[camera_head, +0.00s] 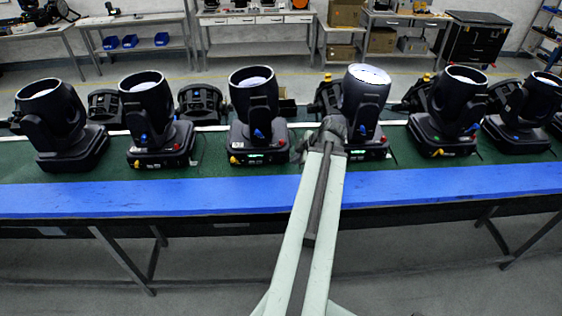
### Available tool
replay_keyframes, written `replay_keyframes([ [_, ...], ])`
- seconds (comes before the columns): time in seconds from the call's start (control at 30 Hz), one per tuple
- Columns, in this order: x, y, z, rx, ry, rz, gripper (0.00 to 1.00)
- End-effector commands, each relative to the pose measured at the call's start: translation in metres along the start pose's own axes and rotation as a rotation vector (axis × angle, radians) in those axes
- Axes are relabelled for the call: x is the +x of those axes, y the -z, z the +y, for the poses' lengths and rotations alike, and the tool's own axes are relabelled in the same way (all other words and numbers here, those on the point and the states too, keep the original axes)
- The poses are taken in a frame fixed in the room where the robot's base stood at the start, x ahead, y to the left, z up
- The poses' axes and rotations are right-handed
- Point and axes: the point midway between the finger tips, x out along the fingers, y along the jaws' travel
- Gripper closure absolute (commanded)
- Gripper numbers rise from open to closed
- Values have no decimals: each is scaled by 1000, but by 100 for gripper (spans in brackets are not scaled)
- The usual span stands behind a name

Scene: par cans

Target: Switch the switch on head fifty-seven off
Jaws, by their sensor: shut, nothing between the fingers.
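Several black moving-head lamps stand in a row on a green bench top. One stands left of centre (258,115), with a blue part, a red and a yellow part and a lit green display on its base. The one right of centre (366,100) has a brightly lit lens and a lit green display. No number is readable on any head, so I cannot tell which is fifty-seven. No switch can be made out clearly. My gripper (334,126) is shut and empty, in front of the left side of the right-of-centre head. My arm hides part of that base; contact cannot be told.
More heads stand to the left (150,120) and right (450,110), with other dark units behind them. A blue strip (150,198) runs along the bench's front edge. Workbenches (258,20) and a black case (475,40) stand at the back. The floor in front is clear.

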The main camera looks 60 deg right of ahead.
Motion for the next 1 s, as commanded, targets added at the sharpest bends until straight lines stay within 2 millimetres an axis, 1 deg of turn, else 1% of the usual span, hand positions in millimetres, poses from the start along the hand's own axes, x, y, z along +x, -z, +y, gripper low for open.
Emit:
replay_keyframes([
  [0.07,-2,-6,1,8,-4,-4,100],
  [0.23,-4,-10,1,14,-7,-7,100],
  [0.37,0,-12,1,16,-8,-8,100],
  [0.47,14,-15,0,15,-8,-8,100],
  [0.7,69,-17,0,14,-8,-8,100],
  [0.87,102,-17,0,15,-9,-8,100],
  [1.0,109,-16,24,17,-9,-9,100],
])
